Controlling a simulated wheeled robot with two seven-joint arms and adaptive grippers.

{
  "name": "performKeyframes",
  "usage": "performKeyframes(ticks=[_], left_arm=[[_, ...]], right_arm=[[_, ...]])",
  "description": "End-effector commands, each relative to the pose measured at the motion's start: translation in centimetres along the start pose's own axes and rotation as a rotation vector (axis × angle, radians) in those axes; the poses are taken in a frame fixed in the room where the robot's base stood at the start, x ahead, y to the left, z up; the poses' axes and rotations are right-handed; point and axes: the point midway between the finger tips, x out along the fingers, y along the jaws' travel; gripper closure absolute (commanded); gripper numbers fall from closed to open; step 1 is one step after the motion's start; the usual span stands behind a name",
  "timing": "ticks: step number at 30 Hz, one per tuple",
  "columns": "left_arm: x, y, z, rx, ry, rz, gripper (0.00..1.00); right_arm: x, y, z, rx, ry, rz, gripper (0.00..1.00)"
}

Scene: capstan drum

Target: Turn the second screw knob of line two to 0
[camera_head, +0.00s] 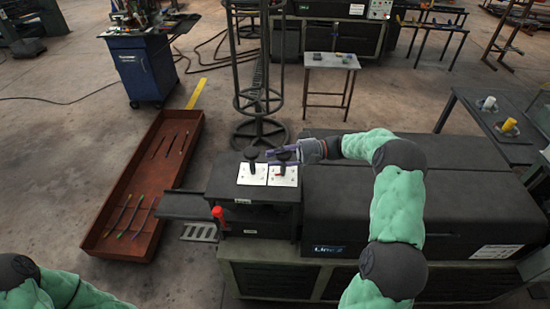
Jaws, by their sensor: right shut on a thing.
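Two white plates, the left one (252,180) and the right one (283,180), lie side by side on the dark box at the front of the machine. Each has a black screw knob, the left one (252,164) standing free. My right gripper (279,155) reaches in from the right and is shut on the knob over the right plate, mostly hiding it. The knob's setting is too small to read. Only part of my left arm shows at the bottom left, and its gripper is out of view.
The long dark machine (455,190) fills the right. A tall round wire frame (259,90) stands just behind the box. A rusty tray (150,185) with rods lies on the floor at left.

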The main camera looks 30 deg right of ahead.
Motion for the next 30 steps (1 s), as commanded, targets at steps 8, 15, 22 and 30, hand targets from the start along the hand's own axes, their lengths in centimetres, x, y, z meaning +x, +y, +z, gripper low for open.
performKeyframes(ticks=[8,15,22,30], left_arm=[[0.40,-0.14,-0.02,0.000,0.000,0.000,0.60],[0.47,-0.17,-0.02,0.000,0.000,0.000,0.60],[0.47,-0.17,-0.03,0.000,0.000,0.000,0.60],[0.47,-0.17,-0.02,0.000,0.000,0.000,0.60]], right_arm=[[0.05,0.34,0.34,0.004,-0.118,0.002,1.00],[0.00,0.28,0.47,0.003,-0.153,0.003,1.00],[0.00,0.27,0.50,0.004,-0.156,0.002,1.00],[0.02,0.23,0.49,0.003,-0.155,0.001,0.47]])
